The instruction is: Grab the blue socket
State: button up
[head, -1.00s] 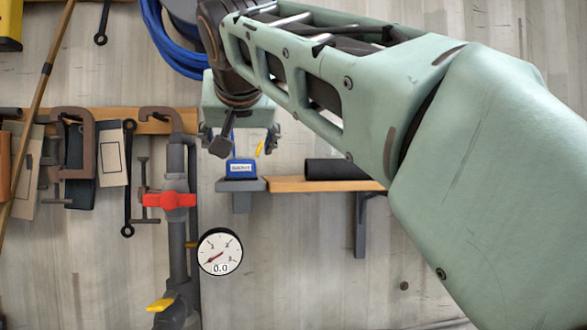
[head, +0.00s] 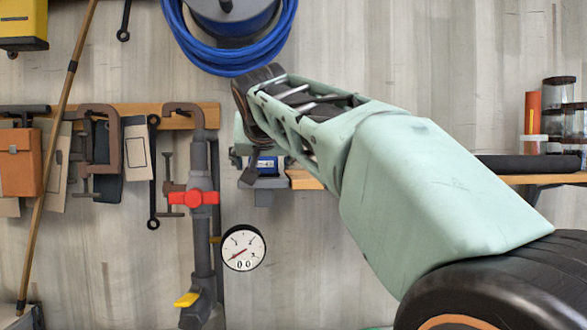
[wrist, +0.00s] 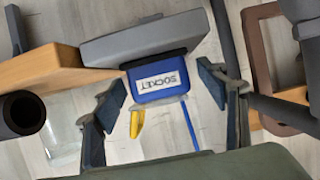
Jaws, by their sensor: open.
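The blue socket (wrist: 158,82) is a small block with a white label reading SOCKET, upside down in the wrist view. It sits against a grey bracket (wrist: 140,40). In the head view the socket (head: 265,163) is partly covered by my arm. My gripper (wrist: 161,92) is open, with one finger on each side of the socket in the wrist view; no contact shows. A yellow piece (wrist: 137,122) and a thin blue rod (wrist: 189,125) show near the socket's lower side in the wrist view.
A wooden shelf (head: 305,178) adjoins the bracket, with a dark roll (wrist: 22,113) on it. Clamps (head: 105,150) and a pipe with a red valve (head: 195,198) are left of the socket. A gauge (head: 243,248) hangs below. A blue hose coil (head: 230,60) is above.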

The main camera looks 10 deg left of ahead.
jog(key=shift+c, duration=0.4)
grip_shut()
jog(key=shift+r, duration=0.3)
jog(key=shift+r, duration=0.1)
